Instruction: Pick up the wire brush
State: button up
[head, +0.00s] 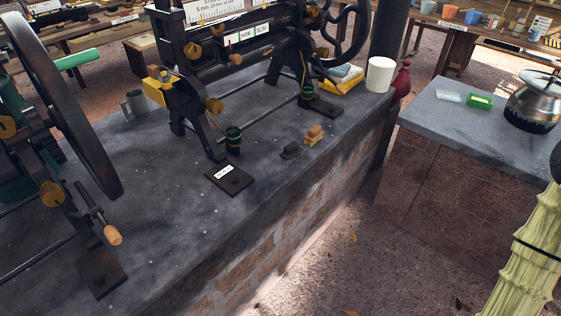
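Two small block-like items lie on the grey bench top, right of the roller machine's feet. One is a tan and brown wooden block (313,135) with a raised upper part. The other is a dark grey block (290,152) just left of and nearer than it. Either could be the wire brush; bristles are too small to make out. Both lie free near the bench's right edge. My gripper is not in view.
The bench (190,235) carries a black roller machine (240,60) behind the blocks and a large wheel (60,95) at left. A labelled dark plate (229,179) lies nearer. A white cup (380,74) stands farther back. A second bench (450,125) holds a metal pot (535,102).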

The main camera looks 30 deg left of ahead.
aim_at(292, 152)
jog(key=u, duration=1.1)
